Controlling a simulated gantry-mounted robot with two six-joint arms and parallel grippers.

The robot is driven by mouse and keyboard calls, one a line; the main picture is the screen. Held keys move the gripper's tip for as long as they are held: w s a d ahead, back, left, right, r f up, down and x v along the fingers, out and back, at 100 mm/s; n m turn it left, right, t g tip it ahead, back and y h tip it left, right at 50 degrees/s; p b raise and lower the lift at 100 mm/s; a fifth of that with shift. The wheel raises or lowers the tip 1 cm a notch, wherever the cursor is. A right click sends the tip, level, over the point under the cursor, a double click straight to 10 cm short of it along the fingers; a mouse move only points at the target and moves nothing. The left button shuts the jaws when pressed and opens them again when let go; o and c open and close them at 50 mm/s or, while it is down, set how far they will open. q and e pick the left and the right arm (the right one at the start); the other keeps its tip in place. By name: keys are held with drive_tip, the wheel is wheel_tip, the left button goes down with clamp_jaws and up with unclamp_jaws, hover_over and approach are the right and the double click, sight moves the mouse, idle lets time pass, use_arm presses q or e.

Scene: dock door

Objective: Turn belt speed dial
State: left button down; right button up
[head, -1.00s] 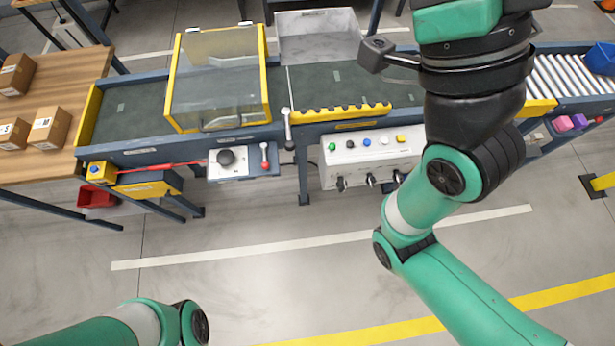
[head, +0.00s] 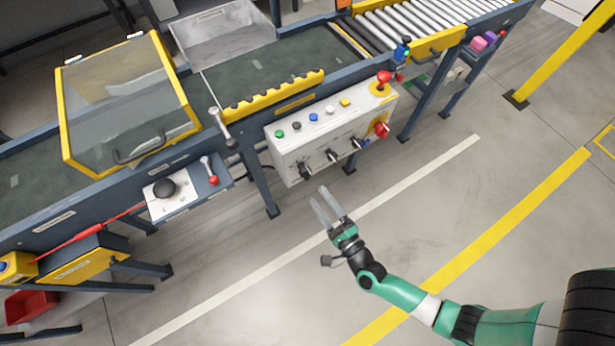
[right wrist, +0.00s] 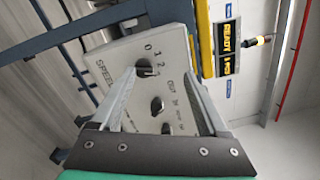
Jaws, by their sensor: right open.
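A light-grey control box (head: 290,152) hangs on the conveyor's front, with several coloured buttons on top and three black knobs on its front face. The leftmost knob, the belt speed dial (head: 306,171), also shows in the right wrist view (right wrist: 147,70), with the word SPEED and numbers beside it. My right gripper (head: 319,196) is open and empty, in front of and below the box. In the right wrist view its fingers (right wrist: 157,78) frame the panel, with the speed dial between the tips but apparently apart from them. My left gripper is not in view.
A red mushroom button (head: 383,77) and a red knob (head: 381,130) sit at the box's right end. A separate plate (head: 184,204) with a round black knob and a red-tipped lever is to the left. A metal lever (head: 218,124) stands between them. Floor in front is clear.

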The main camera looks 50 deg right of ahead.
sight(308, 178)
wheel_tip(308, 178, down, 3)
drive_tip(key=s, duration=0.3)
drive_tip(key=shift+g, duration=0.3)
drive_tip(key=b+x, duration=0.1)
drive_tip(key=x, duration=0.5)
drive_tip(key=b+x, duration=0.2)
drive_tip(key=x, duration=0.4)
drive_tip(key=shift+w+d, duration=0.15)
drive_tip(key=shift+d, duration=0.15)
clamp_jaws()
